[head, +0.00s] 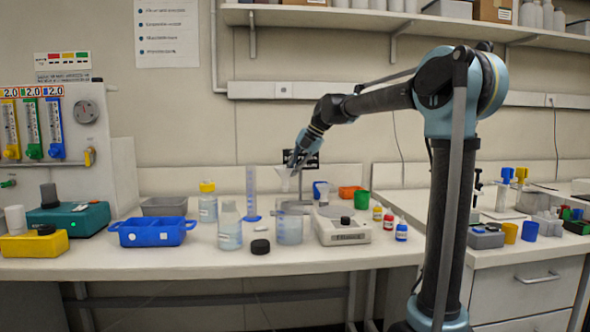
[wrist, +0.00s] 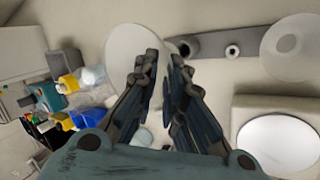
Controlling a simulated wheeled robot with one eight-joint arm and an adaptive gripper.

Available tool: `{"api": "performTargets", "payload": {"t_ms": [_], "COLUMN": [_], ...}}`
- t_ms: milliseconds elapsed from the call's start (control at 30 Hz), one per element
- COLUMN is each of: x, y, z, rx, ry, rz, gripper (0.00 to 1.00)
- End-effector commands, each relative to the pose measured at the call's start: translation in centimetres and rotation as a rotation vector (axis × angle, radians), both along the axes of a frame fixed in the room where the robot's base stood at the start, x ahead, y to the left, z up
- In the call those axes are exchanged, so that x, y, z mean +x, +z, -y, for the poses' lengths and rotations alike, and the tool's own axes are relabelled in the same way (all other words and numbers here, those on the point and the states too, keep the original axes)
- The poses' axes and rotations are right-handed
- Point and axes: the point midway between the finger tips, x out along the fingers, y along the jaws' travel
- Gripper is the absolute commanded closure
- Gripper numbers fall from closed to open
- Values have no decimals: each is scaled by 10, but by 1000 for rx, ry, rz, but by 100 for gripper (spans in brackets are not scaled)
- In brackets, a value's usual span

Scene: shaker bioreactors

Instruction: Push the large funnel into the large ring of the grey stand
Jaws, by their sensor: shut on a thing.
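My gripper (head: 299,159) is shut on the large funnel (head: 284,172), a pale, translucent cone held above the bench near the grey stand (head: 293,206). In the wrist view my gripper (wrist: 167,72) points away from the camera, and the funnel's round pale mouth (wrist: 185,64) shows behind and between its fingers. The fingers hide part of the funnel. A grey bar with small round parts (wrist: 210,46), probably of the stand, lies right of the funnel there. I cannot tell whether the funnel touches a ring.
A blue measuring cylinder (head: 251,195) and a bottle (head: 229,230) are to the left. A pale disc (wrist: 292,48) shows at the wrist view's upper right.

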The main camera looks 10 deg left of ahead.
Motion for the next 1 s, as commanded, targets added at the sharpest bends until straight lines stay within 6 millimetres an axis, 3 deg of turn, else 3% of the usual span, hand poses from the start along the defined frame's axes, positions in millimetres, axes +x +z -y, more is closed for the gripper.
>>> {"api": "performTargets", "payload": {"t_ms": [533, 1000], "x": [0, 0], "y": [-35, -34], "z": [0, 0], "rx": [0, 7], "ry": [-1, -1], "rz": [-1, -2], "gripper": [100, 100]}}
